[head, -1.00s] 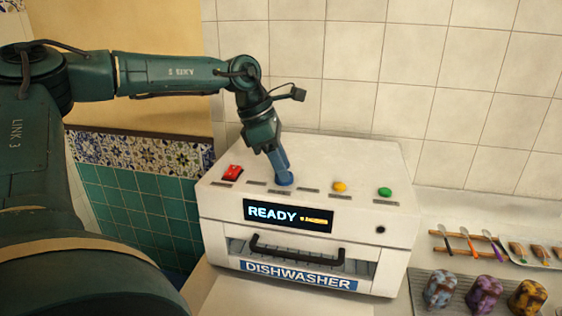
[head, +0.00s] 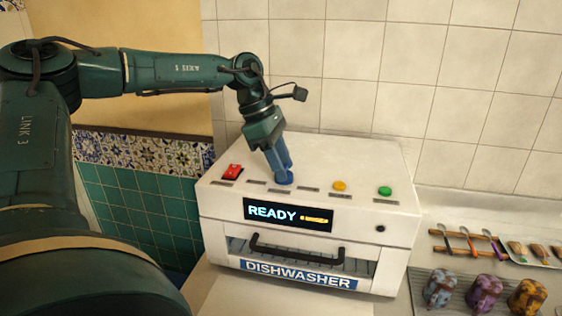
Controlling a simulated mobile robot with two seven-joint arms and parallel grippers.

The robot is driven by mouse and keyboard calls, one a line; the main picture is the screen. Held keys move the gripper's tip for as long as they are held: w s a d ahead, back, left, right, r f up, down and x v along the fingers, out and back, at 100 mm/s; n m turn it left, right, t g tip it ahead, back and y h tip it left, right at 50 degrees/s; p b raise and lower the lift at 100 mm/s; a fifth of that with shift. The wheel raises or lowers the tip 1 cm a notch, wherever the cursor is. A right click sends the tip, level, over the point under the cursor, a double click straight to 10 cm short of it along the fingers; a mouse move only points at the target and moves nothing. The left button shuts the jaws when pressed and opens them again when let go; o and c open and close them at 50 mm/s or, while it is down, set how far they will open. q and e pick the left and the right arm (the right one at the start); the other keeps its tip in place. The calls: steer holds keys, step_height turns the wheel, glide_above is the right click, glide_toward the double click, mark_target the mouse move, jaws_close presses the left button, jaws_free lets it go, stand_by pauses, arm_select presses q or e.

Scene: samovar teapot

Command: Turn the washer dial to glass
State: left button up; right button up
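The washer is a white box labelled DISHWASHER (head: 298,274) with a black display (head: 288,215) reading READY beside small orange text too fine to read. A round blue dial (head: 285,182) sits on its top, between a red switch (head: 232,172) and a yellow button (head: 339,186). My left gripper (head: 281,173) points down at the dial, with its two blue fingers closed on it; the fingers cover part of the dial. The dial's pointer and the small labels near it are not readable. My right gripper is out of view.
A green button (head: 385,191) is at the top right of the washer. A black handle (head: 297,253) spans its front. To the right are a wooden rack (head: 469,243) with utensils and several patterned cups on a grey mat. A tiled wall stands behind.

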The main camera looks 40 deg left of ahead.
arm_select(q)
steer(key=o, duration=0.4)
steer(key=shift+c, duration=0.2)
steer(key=v, duration=1.3)
